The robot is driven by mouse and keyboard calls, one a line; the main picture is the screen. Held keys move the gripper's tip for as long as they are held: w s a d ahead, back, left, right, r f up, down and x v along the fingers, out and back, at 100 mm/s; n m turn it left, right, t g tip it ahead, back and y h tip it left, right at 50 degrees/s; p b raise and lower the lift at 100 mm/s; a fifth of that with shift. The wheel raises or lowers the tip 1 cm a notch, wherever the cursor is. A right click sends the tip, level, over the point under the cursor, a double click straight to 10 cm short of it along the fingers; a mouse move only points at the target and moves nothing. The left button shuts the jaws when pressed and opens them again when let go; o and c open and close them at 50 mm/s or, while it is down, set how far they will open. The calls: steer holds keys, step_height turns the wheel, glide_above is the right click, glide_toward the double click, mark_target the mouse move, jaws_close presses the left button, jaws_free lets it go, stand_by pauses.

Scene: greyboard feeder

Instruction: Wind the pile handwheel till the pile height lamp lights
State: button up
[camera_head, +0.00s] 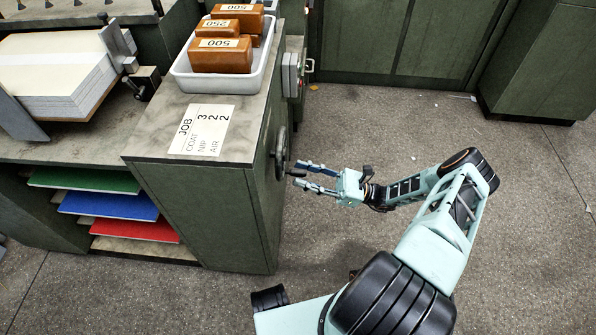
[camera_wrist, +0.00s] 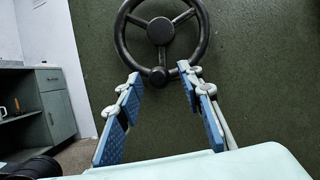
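The black pile handwheel (camera_head: 280,153) is on the right side of the green cabinet, seen nearly edge-on in the head view. In the wrist view the handwheel (camera_wrist: 160,31) faces me, its top cut off by the frame edge. Its round knob (camera_wrist: 159,76) sits at the bottom of the rim. My gripper (camera_head: 302,174) is level and points left at the wheel. In the wrist view my gripper (camera_wrist: 158,79) is open, with its blue-padded fingertips on either side of the knob. I cannot tell whether they touch it. I cannot make out a pile height lamp.
A white tray (camera_head: 181,79) with orange weight blocks and a job card (camera_head: 201,130) lie on the cabinet top. A board pile (camera_head: 50,75) stands at left, above coloured sheets on shelves. A grey box (camera_head: 291,74) is beyond the wheel. The floor (camera_head: 400,130) around my arm is clear.

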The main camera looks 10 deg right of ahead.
steer(key=shift+x, duration=1.05)
jaws_close()
